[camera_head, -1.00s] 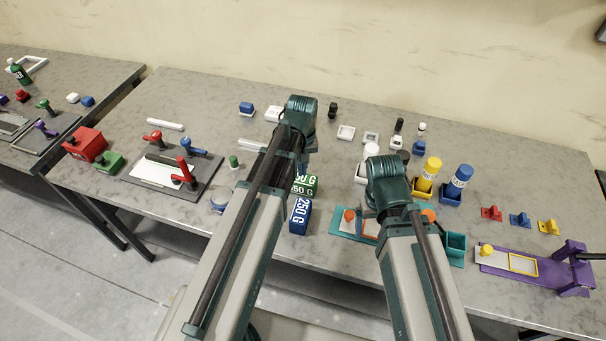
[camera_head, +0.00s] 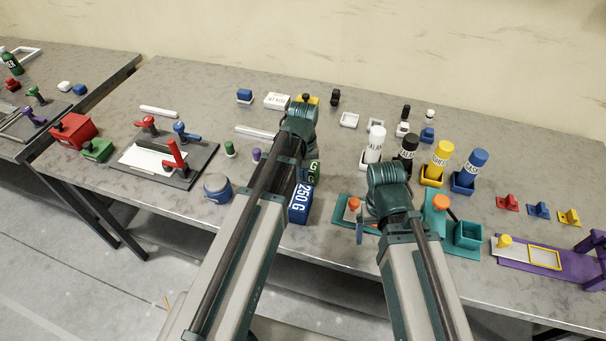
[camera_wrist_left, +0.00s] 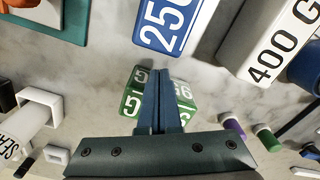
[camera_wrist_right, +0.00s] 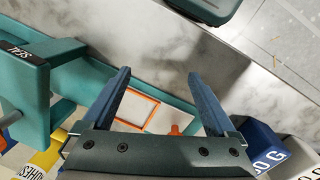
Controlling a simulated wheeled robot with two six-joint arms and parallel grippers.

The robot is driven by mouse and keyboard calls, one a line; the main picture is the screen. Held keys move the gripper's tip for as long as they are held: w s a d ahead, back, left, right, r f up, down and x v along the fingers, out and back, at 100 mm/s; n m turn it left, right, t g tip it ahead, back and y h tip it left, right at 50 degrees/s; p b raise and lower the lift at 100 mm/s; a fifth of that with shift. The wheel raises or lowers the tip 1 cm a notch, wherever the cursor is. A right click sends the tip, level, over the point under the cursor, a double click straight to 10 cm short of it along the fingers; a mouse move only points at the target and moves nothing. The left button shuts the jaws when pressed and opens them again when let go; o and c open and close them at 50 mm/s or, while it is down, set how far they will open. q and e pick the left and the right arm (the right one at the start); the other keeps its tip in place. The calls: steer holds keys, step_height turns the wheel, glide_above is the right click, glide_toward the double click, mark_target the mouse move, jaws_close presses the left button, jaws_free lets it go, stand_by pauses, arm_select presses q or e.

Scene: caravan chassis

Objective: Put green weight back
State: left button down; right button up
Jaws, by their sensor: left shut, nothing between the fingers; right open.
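The green weight (camera_head: 314,168) stands on the table at centre, beside the blue 250 G weight (camera_head: 300,203) and mostly hidden by my left arm in the head view. In the left wrist view, the green weight (camera_wrist_left: 188,96) shows white lettering on both sides of my left gripper (camera_wrist_left: 160,72). The gripper's fingers are shut together with nothing between them, in front of the green weight; whether they touch it I cannot tell. My right gripper (camera_wrist_right: 160,78) is open and empty above the teal plate (camera_wrist_right: 178,105) with the orange frame.
A white 400 G weight (camera_wrist_left: 275,42) lies near the blue weight. A blue-grey round object (camera_head: 217,188) stands left of my left arm. White, black, yellow and blue bottles (camera_head: 472,168) stand behind my right gripper. The table's front edge is close.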

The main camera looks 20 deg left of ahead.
arm_select(q)
steer(key=shift+w, duration=0.1)
steer(key=shift+w+a, duration=0.15)
steer(key=shift+w, duration=0.2)
steer(key=w+a, duration=0.1)
steer(key=w, duration=0.1)
steer(key=w+a, duration=0.1)
steer(key=w, duration=0.3)
steer(key=shift+a, duration=0.4)
steer(key=shift+s, duration=0.1)
steer(key=shift+r, duration=0.2)
arm_select(e)
steer(key=shift+r, duration=0.15)
arm_select(q)
step_height(320, 180, up, 10)
steer(key=p, duration=1)
steer(key=shift+f, duration=0.15)
arm_select(e)
step_height(320, 180, up, 10)
steer(key=shift+d, duration=0.35)
